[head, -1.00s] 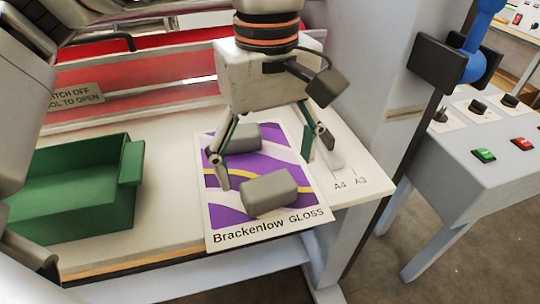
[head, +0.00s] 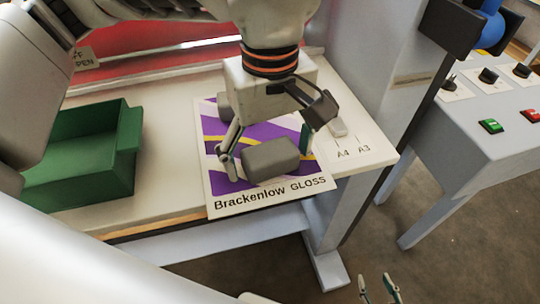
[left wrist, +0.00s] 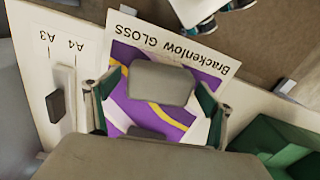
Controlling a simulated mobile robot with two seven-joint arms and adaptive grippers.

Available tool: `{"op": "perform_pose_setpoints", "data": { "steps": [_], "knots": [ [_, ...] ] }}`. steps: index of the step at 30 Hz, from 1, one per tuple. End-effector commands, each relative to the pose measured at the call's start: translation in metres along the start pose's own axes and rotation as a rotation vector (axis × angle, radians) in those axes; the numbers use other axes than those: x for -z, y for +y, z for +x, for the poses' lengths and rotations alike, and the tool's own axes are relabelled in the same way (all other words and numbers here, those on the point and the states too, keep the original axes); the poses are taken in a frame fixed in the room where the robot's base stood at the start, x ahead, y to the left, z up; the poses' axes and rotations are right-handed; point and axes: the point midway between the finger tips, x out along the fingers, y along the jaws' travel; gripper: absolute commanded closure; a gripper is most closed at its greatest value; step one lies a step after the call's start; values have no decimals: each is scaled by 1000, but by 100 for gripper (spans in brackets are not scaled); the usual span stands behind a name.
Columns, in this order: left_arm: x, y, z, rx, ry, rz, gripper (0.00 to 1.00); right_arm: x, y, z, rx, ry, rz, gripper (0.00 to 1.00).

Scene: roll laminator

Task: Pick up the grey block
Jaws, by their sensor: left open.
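A grey block (head: 270,160) lies on the front part of a printed purple, white and yellow sheet marked "Brackenlow GLOSS" (head: 235,203). My left gripper (head: 267,155) is open, with one finger on each side of this block. In the left wrist view the same block (left wrist: 162,83) sits between the spread fingertips, with gaps on both sides. A second grey block (head: 224,106) lies further back on the sheet, mostly hidden by my left gripper. My right gripper (head: 379,288) is at the bottom edge of the head view, fingers apart and empty, away from the table.
A green open tray (head: 85,190) stands on the table left of the sheet. A sliding guide (head: 338,128) with A4 and A3 marks is to the right. A grey post and a control panel with buttons (head: 490,126) stand further right. The red machine is behind.

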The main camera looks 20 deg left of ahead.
Motion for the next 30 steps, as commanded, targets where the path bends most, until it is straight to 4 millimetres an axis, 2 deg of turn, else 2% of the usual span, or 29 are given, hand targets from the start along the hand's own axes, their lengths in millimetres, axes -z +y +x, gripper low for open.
{"op": "perform_pose_setpoints", "data": {
  "steps": [4, 9, 11, 20, 23, 30],
  "knots": [
    [0, 0, 0, 0, 0, 0, 18, 2, 0, 0, -1, 4, 0, 60],
    [0, 0, 0, 0, 0, 0, 62, 2, 0, 0, -1, 4, 0, 60],
    [0, 0, -1, 0, 0, 0, 77, 2, 0, 0, -1, 4, 0, 60],
    [0, 0, -5, -2, 1, 0, 77, 1, 0, 0, 0, 2, 0, 60],
    [1, 1, -16, -5, 3, 0, 77, 1, 0, 0, 0, 1, 0, 60],
    [1, 1, -60, -6, 4, -2, 77, 1, 0, -1, 0, -1, 0, 60]
  ]
}}
